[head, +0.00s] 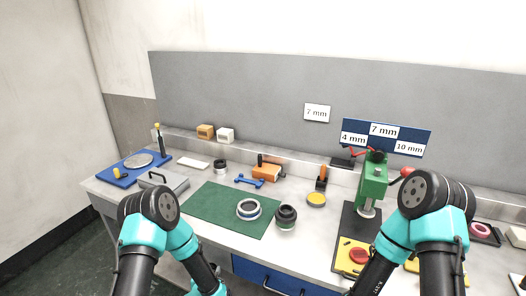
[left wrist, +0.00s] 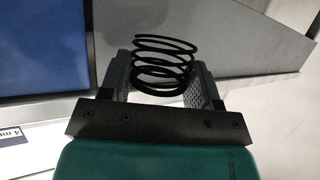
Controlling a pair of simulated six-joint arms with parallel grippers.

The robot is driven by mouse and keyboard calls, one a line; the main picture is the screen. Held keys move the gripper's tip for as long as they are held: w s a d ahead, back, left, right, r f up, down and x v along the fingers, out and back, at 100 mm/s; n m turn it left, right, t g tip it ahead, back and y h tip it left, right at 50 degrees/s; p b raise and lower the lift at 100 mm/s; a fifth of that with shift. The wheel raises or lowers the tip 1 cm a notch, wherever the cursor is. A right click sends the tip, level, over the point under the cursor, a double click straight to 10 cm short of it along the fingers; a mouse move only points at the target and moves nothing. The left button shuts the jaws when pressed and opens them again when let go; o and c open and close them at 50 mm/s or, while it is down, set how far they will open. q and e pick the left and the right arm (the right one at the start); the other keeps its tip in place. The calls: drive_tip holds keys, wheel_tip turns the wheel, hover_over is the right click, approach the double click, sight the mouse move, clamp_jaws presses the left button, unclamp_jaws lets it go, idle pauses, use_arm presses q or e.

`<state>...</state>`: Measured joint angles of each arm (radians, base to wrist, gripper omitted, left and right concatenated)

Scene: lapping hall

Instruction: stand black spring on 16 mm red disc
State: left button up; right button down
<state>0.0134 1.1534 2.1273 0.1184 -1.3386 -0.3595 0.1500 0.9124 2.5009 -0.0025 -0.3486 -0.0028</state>
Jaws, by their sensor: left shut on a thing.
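My left gripper (left wrist: 160,82) is shut on the black spring (left wrist: 163,62) in the left wrist view. The spring's coils stand up between the two fingers and rise above their tips. It touches no other thing that I can see. In the head view neither gripper shows, only my arms. A red round piece (head: 359,256) sits on a yellow block at the front of the bench, partly near my right arm. I cannot tell whether it is the 16 mm red disc, as no size is readable on it.
A green mat (head: 215,211) carries a pale ring (head: 249,209); a dark ribbed cylinder (head: 286,217) stands by its right edge. A green press (head: 372,184) stands right of centre. A grey box (head: 163,182) is at left. A blue panel (left wrist: 42,45) shows in the left wrist view.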

use_arm(q)
drive_tip(key=shift+a+f, duration=0.1)
drive_tip(key=shift+a, duration=0.25)
drive_tip(key=s+d+r+m+g+h, duration=0.1)
drive_tip(key=s+d+r+m+h, duration=0.2)
drive_tip(key=r, duration=0.4)
drive_tip(key=s+d+r+m+g+h, duration=0.1)
drive_tip(key=s+d+r+m+h, duration=0.2)
drive_tip(key=r, duration=0.5)
drive_tip(key=s+d+r+m+g+h, duration=0.2)
drive_tip(key=s+d+r+m+h, duration=0.1)
drive_tip(key=d+r, duration=0.4)
drive_tip(key=shift+s+r, duration=0.55)
drive_tip(key=shift+s, duration=0.2)
